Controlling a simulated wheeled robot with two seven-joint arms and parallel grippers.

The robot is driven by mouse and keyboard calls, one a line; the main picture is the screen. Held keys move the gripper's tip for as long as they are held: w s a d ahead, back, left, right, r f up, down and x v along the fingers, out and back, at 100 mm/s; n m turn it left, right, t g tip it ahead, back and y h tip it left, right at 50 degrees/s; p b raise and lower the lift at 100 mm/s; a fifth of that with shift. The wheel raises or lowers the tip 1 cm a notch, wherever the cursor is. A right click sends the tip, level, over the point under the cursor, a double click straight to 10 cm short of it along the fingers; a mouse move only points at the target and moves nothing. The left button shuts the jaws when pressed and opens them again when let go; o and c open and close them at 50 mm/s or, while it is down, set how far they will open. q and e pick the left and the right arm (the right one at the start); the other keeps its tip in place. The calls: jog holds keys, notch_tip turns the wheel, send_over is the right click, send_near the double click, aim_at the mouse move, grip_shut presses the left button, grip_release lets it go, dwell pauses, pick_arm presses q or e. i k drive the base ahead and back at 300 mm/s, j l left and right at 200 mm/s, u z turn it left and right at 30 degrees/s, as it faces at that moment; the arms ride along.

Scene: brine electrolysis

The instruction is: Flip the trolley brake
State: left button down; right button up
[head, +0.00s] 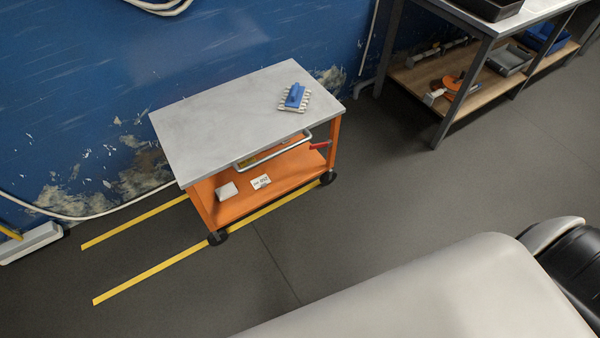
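An orange trolley (204,201) with a grey top (215,115) stands by the blue wall. A metal push handle (272,151) runs along its near side. A red lever (320,146), which looks like the brake, sticks out near the right front post, beside the handle's right end. Black wheels show at the near left (217,238) and near right (327,177) corners. A blue-handled brush-like item (296,96) lies on the top. A white block (227,191) and a small label card (261,182) are on the lower shelf. Neither gripper shows.
Yellow floor lines (150,273) run under and left of the trolley. A workbench (455,95) with trays and tools stands at the upper right. The dark floor (385,190) between trolley, bench and my body is clear.

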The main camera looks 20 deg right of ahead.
aim_at(329, 142)
jog(key=z, duration=0.3)
jog(key=i+l+z, duration=0.2)
jog(key=l, duration=0.15)
jog(key=i+l+z, duration=0.2)
jog(key=l, duration=0.1)
